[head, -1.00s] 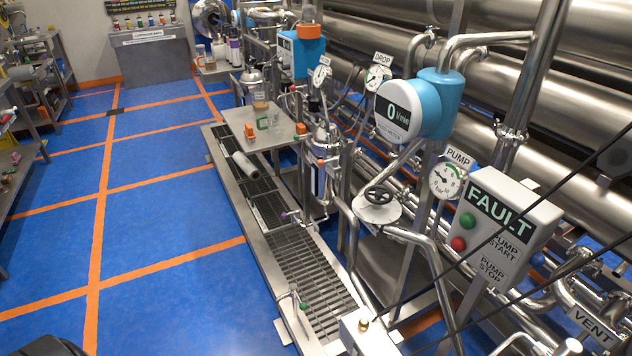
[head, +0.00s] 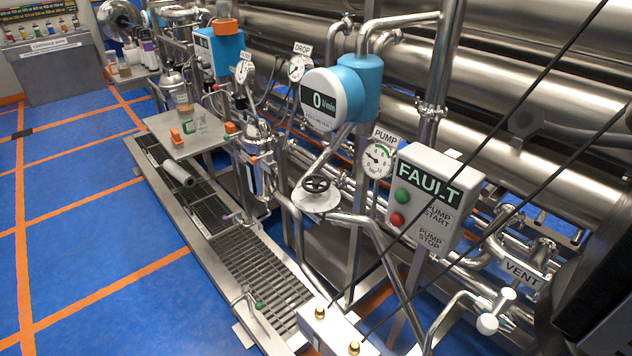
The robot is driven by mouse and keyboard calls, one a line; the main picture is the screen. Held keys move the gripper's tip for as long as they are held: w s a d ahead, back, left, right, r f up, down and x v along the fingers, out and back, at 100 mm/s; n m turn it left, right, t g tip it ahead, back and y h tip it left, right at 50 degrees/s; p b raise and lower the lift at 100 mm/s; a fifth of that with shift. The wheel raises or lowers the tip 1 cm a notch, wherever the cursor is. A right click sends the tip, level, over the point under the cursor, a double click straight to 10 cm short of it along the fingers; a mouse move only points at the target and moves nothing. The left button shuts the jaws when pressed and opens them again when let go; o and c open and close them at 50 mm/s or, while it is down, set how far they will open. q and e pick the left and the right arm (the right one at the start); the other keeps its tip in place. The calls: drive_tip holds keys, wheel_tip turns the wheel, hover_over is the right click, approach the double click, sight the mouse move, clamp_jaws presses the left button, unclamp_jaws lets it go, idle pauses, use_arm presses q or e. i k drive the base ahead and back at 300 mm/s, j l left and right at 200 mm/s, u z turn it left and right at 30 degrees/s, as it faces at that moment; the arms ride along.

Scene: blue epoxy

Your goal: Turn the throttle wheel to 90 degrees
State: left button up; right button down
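The throttle wheel appears to be the small black handwheel (head: 316,184) in the middle of the head view. It sits above a round pale plate (head: 314,201) among steel pipes, below the blue flow meter (head: 357,88), whose white face reads 0 l/min. Marks on the plate are too small to read, so I cannot tell the wheel's angle. Neither of my grippers is in view, and nothing touches the wheel.
A control box (head: 430,200) reading FAULT, with green and red buttons, stands right of the wheel beside the PUMP gauge (head: 377,159). Floor grating (head: 250,262) lies front left. Open blue floor (head: 95,255) is at left.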

sight(315, 184)
drive_tip(key=i+j+z, duration=0.1)
drive_tip(key=z, duration=0.35)
drive_tip(key=j+z, duration=0.15)
drive_tip(key=z, duration=0.3)
drive_tip(key=i+j+z, duration=0.15)
drive_tip(key=j+z, duration=0.2)
drive_tip(key=j, duration=0.5)
drive_tip(key=i+j+z, duration=0.1)
drive_tip(key=j+z, duration=0.3)
drive_tip(key=j, duration=1.7)
drive_tip(key=k, duration=0.15)
